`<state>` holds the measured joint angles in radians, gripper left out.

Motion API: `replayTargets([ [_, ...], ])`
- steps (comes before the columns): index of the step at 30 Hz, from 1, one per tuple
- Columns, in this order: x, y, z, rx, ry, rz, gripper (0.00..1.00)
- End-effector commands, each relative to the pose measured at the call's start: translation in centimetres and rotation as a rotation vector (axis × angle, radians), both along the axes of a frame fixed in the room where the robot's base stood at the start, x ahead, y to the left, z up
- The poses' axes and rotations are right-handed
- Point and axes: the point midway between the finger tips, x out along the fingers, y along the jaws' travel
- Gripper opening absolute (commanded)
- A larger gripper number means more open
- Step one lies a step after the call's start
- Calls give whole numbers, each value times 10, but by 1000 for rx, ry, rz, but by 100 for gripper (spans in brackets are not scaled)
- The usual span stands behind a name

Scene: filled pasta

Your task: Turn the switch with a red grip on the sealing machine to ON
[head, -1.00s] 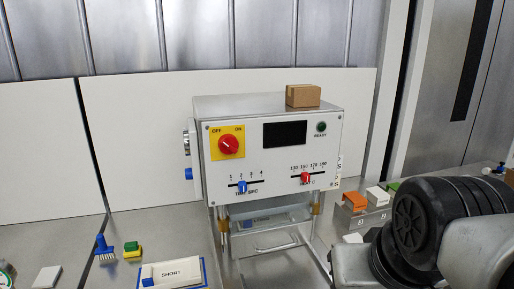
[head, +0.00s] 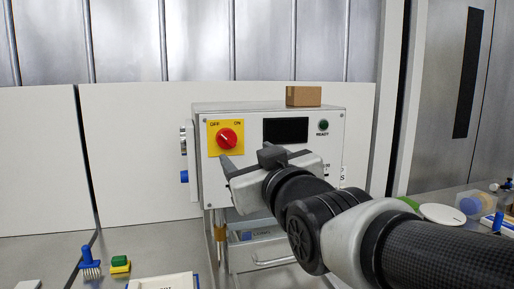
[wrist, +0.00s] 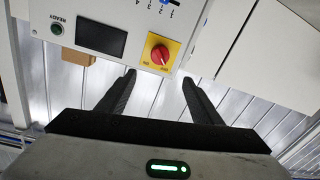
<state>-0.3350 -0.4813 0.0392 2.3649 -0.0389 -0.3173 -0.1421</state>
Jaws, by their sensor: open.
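The sealing machine (head: 330,152) is a white box with a control panel. Its switch has a round red grip (head: 227,138) on a yellow plate (head: 213,151), with OFF at upper left and ON at upper right. The grip also shows in the wrist view (wrist: 159,54), upside down. Its pointer is too small to read surely. My gripper (head: 247,158) is in front of the panel, below and right of the switch in the head view. In the wrist view its two fingers (wrist: 159,79) are spread apart and empty, with the red grip beyond their tips, roughly between them. I see no contact.
A cardboard box (head: 303,96) sits on top of the machine. A dark display (head: 285,130) and READY lamp (head: 323,125) are right of the switch. My arm hides the lower panel sliders.

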Motion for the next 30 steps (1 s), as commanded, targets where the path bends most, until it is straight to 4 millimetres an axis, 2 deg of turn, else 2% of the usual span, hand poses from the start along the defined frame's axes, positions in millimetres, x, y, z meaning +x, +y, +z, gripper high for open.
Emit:
replayTargets([
  [18,120,47,-1,-1,6,-2,60],
  [24,143,56,0,0,5,-2,60],
  [30,150,59,-1,0,4,-2,60],
])
